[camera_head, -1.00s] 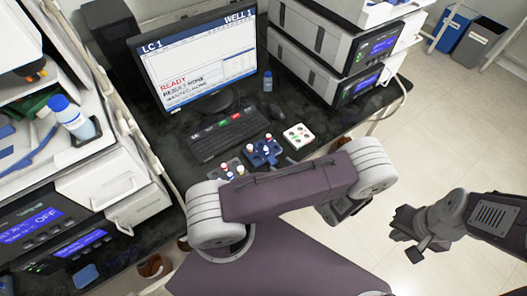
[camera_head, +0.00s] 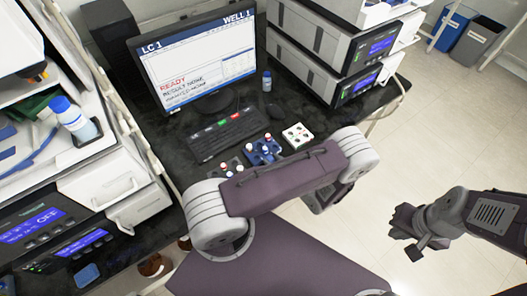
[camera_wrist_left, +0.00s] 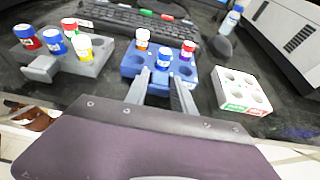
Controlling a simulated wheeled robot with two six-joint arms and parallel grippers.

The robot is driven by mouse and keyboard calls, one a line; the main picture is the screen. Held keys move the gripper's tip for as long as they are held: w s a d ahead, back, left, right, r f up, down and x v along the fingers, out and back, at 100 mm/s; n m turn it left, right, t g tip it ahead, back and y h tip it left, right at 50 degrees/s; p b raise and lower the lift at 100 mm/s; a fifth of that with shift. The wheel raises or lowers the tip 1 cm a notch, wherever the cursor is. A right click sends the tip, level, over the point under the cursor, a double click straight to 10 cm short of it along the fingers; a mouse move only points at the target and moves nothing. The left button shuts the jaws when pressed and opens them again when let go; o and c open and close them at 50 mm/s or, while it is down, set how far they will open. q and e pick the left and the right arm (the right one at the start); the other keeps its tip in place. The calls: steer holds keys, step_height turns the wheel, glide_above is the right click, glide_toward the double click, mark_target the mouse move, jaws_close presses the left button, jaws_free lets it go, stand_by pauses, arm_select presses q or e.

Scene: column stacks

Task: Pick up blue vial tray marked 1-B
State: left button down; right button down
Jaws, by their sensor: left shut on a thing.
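The blue vial tray (camera_head: 251,158) is on the dark bench in front of the keyboard, holding several vials; it also shows in the left wrist view (camera_wrist_left: 133,66). Its marking cannot be read. My left gripper (camera_wrist_left: 160,92) is shut on the near side of this tray, one finger at each side of the grip. In the head view my left arm hides these fingers. I cannot tell whether the tray touches the bench. My right gripper (camera_head: 409,238) hangs over the floor at the right, away from the bench, and its opening is unclear.
A grey vial tray (camera_wrist_left: 88,66) with several vials stands close left of the blue tray. A white tray (camera_wrist_left: 240,92) with empty holes stands close right. The keyboard (camera_wrist_left: 120,17), mouse (camera_head: 256,115) and a blue-capped bottle (camera_head: 267,82) are behind.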

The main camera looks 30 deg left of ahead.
arm_select(q)
steer(key=shift+r, duration=1.85)
steer(key=shift+w+r, duration=0.2)
steer(key=shift+r, duration=0.1)
steer(key=w+a+r, duration=0.3)
steer(key=w+r, duration=0.3)
steer(key=w, duration=0.5)
steer(key=shift+r+b, duration=0.35)
steer(key=shift+b, duration=0.05)
